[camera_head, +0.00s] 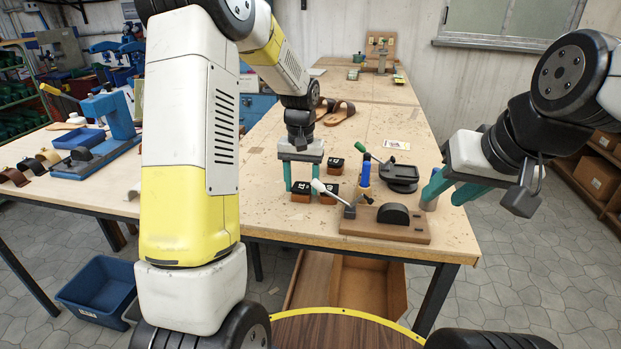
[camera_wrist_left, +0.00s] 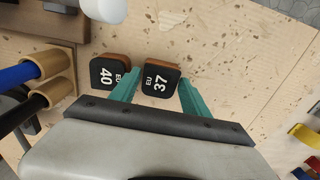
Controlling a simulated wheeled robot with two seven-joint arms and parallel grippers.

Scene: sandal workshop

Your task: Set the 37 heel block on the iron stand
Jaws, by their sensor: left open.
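The 37 heel block (camera_wrist_left: 160,78), brown with a black top marked EU 37, lies on the table. In the head view it is the leftmost block (camera_head: 301,193). My left gripper (camera_head: 301,187) is open above it, with its teal fingers on either side of the block in the left wrist view (camera_wrist_left: 158,95). I cannot tell whether they touch it. A black metal stand (camera_head: 400,177), apparently the iron stand, is on the table further right and back. My right gripper (camera_head: 445,203) is open and empty at the table's right edge.
The 40 block (camera_wrist_left: 107,74) sits close beside the 37 block. Another block (camera_head: 335,166) is behind. Brown sandals (camera_head: 340,112) lie further back.

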